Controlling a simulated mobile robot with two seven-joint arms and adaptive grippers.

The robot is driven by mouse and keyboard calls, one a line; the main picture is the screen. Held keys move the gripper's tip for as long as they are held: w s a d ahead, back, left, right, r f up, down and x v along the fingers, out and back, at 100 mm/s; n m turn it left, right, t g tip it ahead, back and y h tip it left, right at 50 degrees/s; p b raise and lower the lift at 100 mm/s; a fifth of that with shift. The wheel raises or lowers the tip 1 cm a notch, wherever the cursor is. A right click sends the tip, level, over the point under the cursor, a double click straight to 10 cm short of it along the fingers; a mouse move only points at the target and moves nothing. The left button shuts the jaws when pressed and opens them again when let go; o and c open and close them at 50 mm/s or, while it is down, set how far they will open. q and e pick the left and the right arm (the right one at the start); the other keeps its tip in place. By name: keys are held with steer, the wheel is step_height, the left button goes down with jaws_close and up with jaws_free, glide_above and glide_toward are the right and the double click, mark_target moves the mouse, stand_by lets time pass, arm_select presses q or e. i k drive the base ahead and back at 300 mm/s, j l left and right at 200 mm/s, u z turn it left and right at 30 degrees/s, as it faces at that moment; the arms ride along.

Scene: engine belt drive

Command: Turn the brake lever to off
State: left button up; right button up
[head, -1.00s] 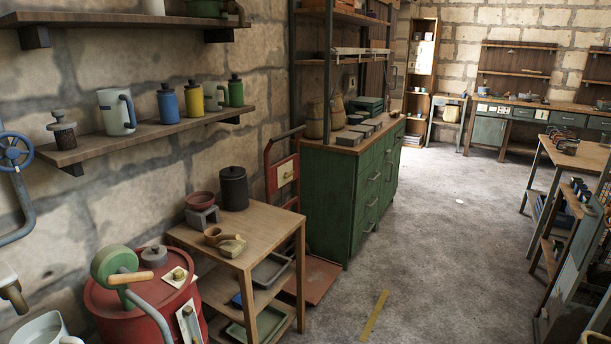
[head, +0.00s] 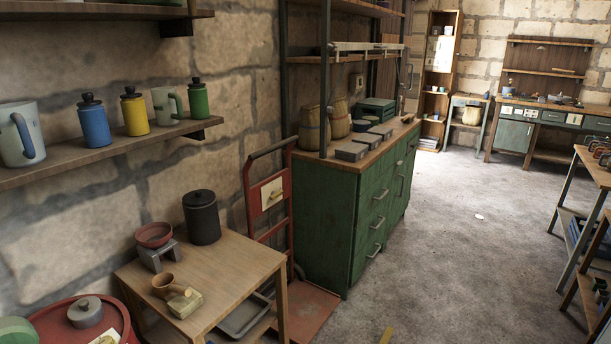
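No part is clearly labelled as the brake lever. A red hand truck (head: 252,210) stands against the stone wall, between the small wooden table and the green cabinet. It carries a cream plate (head: 272,193) with a small brass-coloured lever or knob on it, too small to read its setting. At the bottom left, a red drum (head: 62,318) is cut by the frame edge. It has a pale plate (head: 106,339) on its top, mostly cut off. Neither of my grippers is in view.
The small wooden table (head: 235,262) holds a black canister (head: 201,217), a red bowl (head: 153,235) and a wooden cup (head: 164,284). The green cabinet (head: 345,215) stands beyond. Open floor (head: 460,260) lies to the right, with a workbench (head: 597,172) at the right edge.

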mark_target(274, 195)
steer(key=i+l+u, duration=0.1)
steer(key=i+l, duration=0.3)
steer(key=i, duration=0.2)
steer(key=i+l, duration=0.45)
steer(key=i, duration=0.15)
steer(key=u, duration=0.05)
